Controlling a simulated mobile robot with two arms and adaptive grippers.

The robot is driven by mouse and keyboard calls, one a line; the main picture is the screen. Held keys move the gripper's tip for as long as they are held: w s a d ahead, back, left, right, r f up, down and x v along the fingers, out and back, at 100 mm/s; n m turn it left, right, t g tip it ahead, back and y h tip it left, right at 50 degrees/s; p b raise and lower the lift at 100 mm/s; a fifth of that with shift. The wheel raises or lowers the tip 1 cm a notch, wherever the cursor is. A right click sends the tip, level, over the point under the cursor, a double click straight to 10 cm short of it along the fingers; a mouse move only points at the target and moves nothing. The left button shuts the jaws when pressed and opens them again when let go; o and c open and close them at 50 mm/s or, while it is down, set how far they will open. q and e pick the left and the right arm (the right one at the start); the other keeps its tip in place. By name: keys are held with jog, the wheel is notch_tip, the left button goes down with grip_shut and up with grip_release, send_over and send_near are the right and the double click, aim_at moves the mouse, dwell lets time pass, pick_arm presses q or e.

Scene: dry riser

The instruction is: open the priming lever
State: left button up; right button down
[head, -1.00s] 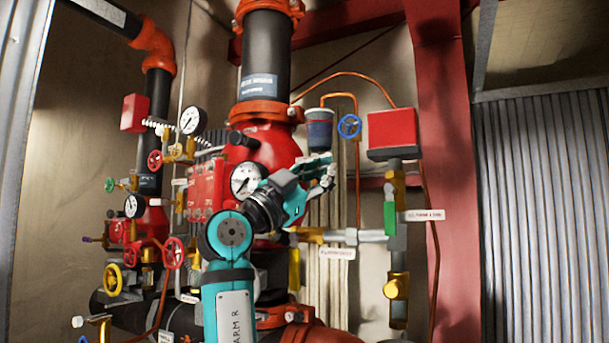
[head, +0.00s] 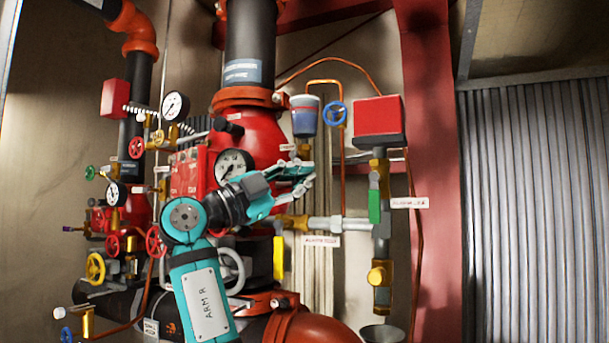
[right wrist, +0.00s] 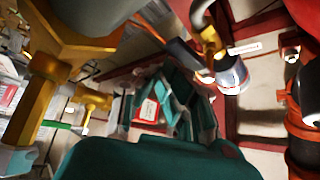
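My right gripper (head: 306,174) is just below a blue-grey cup (head: 305,116) and its brass fitting (head: 304,149). Its fingers look apart, with nothing clearly held; they also show in the right wrist view (right wrist: 175,108). I cannot tell which handle is the priming lever, as the tags are too small to read. A yellow lever (head: 279,258) hangs below and left of the gripper. A green lever (head: 375,206) is on the pipe to the right. The gripper partly covers the area under the cup. My left gripper is not in view.
A blue handwheel (head: 336,114) is beside the cup. A round gauge (head: 235,168) and large red valve body (head: 258,138) stand close to my right wrist. A brass and grey pipe (head: 340,223) runs below the gripper. A red box (head: 378,118) is at right.

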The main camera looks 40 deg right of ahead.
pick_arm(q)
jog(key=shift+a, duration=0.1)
pick_arm(e)
jog(key=shift+w+f, duration=0.15)
jog(key=shift+w, duration=0.1)
dwell(0.4)
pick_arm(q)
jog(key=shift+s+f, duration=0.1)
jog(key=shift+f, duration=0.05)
pick_arm(e)
jog(key=shift+s, duration=0.1)
